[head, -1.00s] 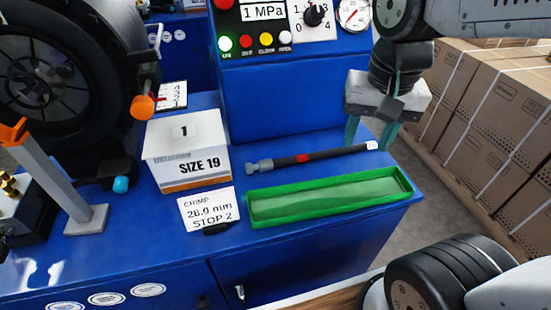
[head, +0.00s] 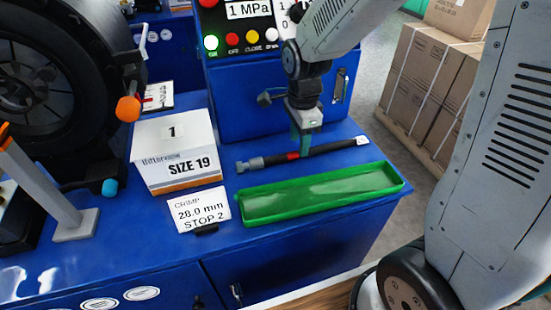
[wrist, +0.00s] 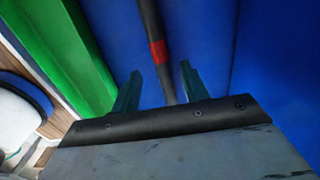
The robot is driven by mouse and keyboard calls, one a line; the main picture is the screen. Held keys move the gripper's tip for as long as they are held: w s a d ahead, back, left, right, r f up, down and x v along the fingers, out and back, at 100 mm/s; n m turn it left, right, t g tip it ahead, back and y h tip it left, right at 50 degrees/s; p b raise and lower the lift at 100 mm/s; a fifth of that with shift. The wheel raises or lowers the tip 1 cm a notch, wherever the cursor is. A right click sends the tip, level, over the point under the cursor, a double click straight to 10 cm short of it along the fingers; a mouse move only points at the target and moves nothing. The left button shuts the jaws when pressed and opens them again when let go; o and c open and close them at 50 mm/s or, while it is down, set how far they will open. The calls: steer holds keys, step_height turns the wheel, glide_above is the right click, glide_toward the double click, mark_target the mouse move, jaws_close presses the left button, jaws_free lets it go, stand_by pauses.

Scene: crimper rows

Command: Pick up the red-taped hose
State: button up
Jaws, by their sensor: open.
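The red-taped hose (head: 325,149) is a black hose with a grey metal fitting at its left end, a red band near its middle and a white tag at its right end. It lies on the blue bench top behind the green tray. My gripper (head: 303,152) is open and points down at the hose just right of the red band. In the wrist view the hose (wrist: 150,25) with its red band runs between the two teal fingers of my gripper (wrist: 158,88), with gaps on both sides. I cannot tell the exact height of the fingertips.
The long green tray (head: 320,216) lies just in front of the hose, close to the fingers. A white SIZE 19 box (head: 150,147) and a CRIMP card (head: 199,211) stand to the left. The blue control panel (head: 265,90) rises behind. Cartons (head: 425,90) are stacked at the right.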

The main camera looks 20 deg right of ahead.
mark_target(298, 151)
step_height(298, 151, down, 4)
steer(key=shift+w+r, duration=0.1)
steer(key=shift+w, duration=0.05)
jaws_close()
steer(key=shift+r, duration=0.1)
